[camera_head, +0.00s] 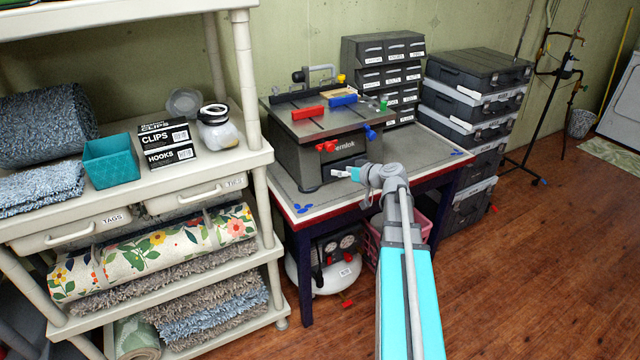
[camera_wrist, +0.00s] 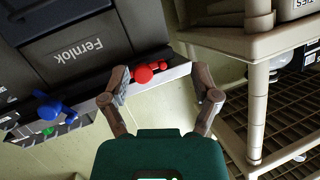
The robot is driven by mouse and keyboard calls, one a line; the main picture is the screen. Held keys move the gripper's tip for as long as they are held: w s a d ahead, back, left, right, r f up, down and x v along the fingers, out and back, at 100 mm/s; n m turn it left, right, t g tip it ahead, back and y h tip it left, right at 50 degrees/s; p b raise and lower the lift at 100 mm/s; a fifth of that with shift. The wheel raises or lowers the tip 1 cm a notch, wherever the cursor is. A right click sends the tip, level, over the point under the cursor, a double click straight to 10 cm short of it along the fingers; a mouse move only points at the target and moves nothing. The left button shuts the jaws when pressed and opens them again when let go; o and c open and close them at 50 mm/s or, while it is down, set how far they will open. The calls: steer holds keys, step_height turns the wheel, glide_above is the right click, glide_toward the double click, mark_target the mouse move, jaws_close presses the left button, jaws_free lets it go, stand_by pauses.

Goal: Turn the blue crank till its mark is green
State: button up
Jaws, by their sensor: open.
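The blue crank (camera_head: 370,132) sticks out at the right end of the grey Fernlok machine's (camera_head: 310,160) front. In the wrist view the blue crank (camera_wrist: 46,108) shows at the left, outside my fingers. I cannot make out a mark on it. A red crank (camera_head: 326,147) is on the same front, to the left; in the wrist view the red crank (camera_wrist: 146,73) appears between my fingertips. My gripper (camera_head: 345,173) is open in front of the machine, below the cranks. In the wrist view my gripper (camera_wrist: 158,84) has its fingers spread with nothing held.
The machine stands on a workbench (camera_head: 310,196). Dark drawer units (camera_head: 385,50) and stacked tool cases (camera_head: 478,70) stand behind and right. A loaded cream shelf (camera_head: 200,165) is close on the left. Red and blue blocks (camera_head: 343,100) lie on the machine top. Wooden floor is free at right.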

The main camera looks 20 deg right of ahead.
steer(key=s+a+f+m+g+p, duration=0.1)
steer(key=s+a+g+p, duration=0.1)
steer(key=a, duration=0.6)
steer(key=shift+a+f+g+y, duration=0.3)
steer(key=shift+g+y, duration=0.1)
steer(key=shift+g, duration=0.3)
steer(key=shift+a, duration=0.1)
stand_by(0.5)
steer(key=s+a+g+h+p, duration=0.6)
steer(key=s+a+g+p, duration=0.2)
steer(key=s+a, duration=0.8)
steer(key=shift+s+a+g+p, duration=0.35)
steer(key=shift+s+g, duration=0.3)
steer(key=shift+g, duration=0.25)
stand_by(0.8)
